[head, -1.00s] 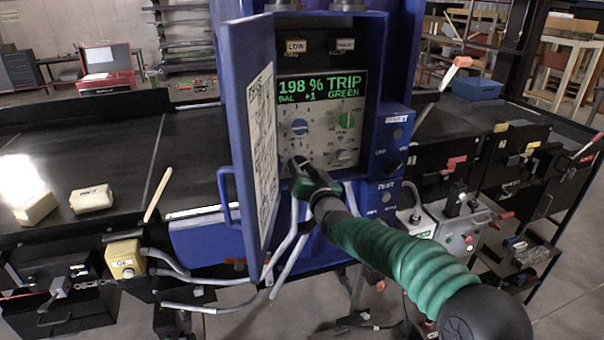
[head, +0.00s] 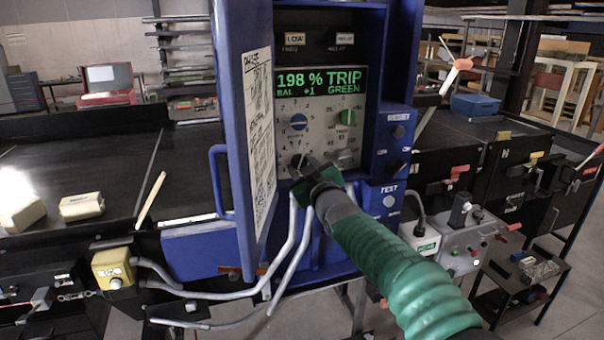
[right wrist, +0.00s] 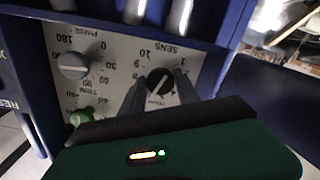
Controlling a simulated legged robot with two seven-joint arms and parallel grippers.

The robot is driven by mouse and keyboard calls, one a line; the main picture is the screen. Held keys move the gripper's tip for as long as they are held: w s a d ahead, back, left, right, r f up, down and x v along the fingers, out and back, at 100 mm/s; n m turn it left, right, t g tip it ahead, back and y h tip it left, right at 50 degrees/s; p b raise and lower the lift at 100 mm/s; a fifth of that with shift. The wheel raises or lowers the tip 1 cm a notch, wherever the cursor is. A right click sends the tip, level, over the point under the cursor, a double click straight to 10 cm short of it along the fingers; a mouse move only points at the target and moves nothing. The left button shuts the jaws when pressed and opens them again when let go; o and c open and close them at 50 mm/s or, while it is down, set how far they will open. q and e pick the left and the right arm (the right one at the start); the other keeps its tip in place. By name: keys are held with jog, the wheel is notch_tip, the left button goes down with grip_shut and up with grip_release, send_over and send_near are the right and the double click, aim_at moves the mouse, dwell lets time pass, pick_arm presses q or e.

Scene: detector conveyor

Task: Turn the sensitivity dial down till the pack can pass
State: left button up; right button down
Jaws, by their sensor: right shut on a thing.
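The black sensitivity dial (head: 298,160) is at the lower left of the grey panel. In the right wrist view the SENS dial (right wrist: 159,81) appears upside down, with a small white pointer mark; its exact setting is hard to read. My right gripper (head: 308,164) is shut on this dial, with one finger on each side of it in the right wrist view (right wrist: 160,92). The display (head: 320,83) reads 198 % TRIP, BAL +1, GREEN. Two pale packs, one (head: 82,206) and another (head: 22,213), lie on the conveyor at the left. My left gripper is out of view.
A blue knob (head: 298,122), a green knob (head: 347,119) and the grey PHASE knob (right wrist: 72,66) are close by. The open blue cabinet door (head: 228,130) stands just left of the panel. A pale stick (head: 150,200) lies on the conveyor.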

jog(key=shift+n, duration=0.5)
jog(key=c, duration=1.3)
grip_release()
jog(key=shift+c, duration=0.2)
jog(key=o, duration=0.4)
jog(key=shift+w, duration=0.1)
jog(key=shift+o, duration=0.2)
jog(key=b+v, duration=0.6)
jog(key=v, duration=1)
jog(key=shift+s, duration=0.35)
jog(key=shift+f, duration=0.15)
